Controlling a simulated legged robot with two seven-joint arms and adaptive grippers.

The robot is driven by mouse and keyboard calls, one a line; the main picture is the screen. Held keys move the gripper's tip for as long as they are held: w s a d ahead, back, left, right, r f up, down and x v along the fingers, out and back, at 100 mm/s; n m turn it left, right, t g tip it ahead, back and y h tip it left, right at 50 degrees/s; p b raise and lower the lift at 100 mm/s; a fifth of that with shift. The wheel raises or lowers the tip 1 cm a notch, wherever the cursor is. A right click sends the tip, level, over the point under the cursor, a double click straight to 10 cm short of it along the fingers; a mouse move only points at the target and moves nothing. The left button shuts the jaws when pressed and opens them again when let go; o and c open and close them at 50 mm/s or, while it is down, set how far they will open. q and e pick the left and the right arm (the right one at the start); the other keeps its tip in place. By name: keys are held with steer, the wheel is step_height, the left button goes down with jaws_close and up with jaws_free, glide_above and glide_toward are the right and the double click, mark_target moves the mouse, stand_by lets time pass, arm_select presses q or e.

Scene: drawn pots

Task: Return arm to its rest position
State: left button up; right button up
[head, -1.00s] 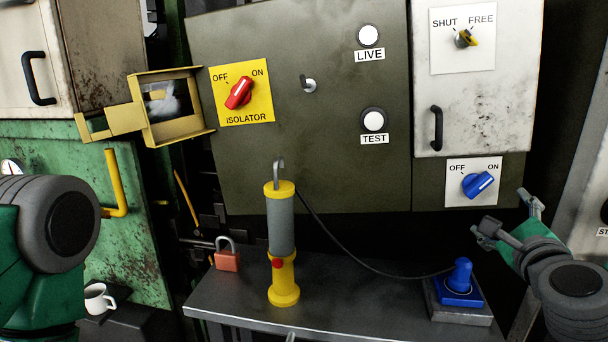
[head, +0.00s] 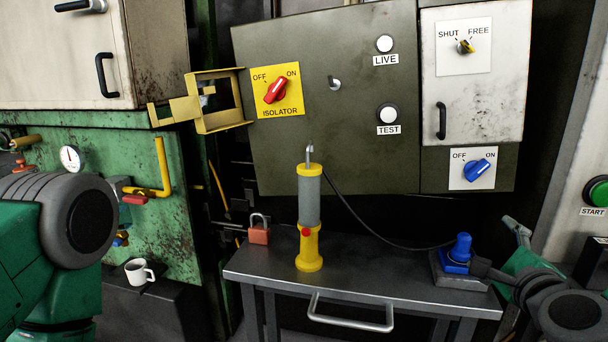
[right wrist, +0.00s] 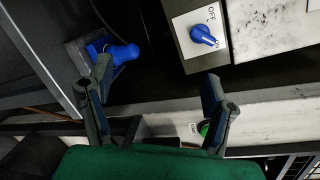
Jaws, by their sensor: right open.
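My right gripper (head: 497,247) is at the lower right of the head view, in front of the right end of the metal bench (head: 385,287). Its two fingers are spread with nothing between them. One finger overlaps the area just right of the blue plug-like piece (head: 455,252) in the picture. In the right wrist view the open fingers (right wrist: 157,75) show clearly, the left one near the blue piece (right wrist: 122,53). My left arm shows at the left edge of the head view, but its gripper is not visible.
A yellow and grey lamp (head: 309,220) with a cable stands on the bench beside a red padlock (head: 259,235). The grey cabinet (head: 345,150) stands behind, with a blue switch (head: 477,169) at right. A white mug (head: 138,271) sits at left.

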steer(key=s+a+f+n+g+y, duration=0.25)
steer(key=s+a+f+n, duration=0.2)
steer(key=f, duration=0.35)
steer(key=s+a+f+n+g+y, duration=0.1)
steer(key=s+a+f+n+g, duration=0.3)
steer(key=f, duration=0.4)
steer(key=s+a+f+n+g+y, duration=0.1)
steer(key=s+a+f+n+g, duration=0.1)
steer(key=s+f+n, duration=0.5)
steer(key=s+d+f+n+g+h, duration=0.1)
steer(key=s+d+f+n+g, duration=0.1)
steer(key=s+f+n, duration=0.3)
steer(key=s+d+f+n+g+h, duration=0.1)
steer(key=s+d+f+n+g, duration=0.2)
steer(key=s, duration=0.9)
step_height(320, 180, down, 4)
steer(key=shift+r+n+g, duration=0.15)
steer(key=shift+n+g, duration=0.9)
steer(key=shift+g, duration=0.1)
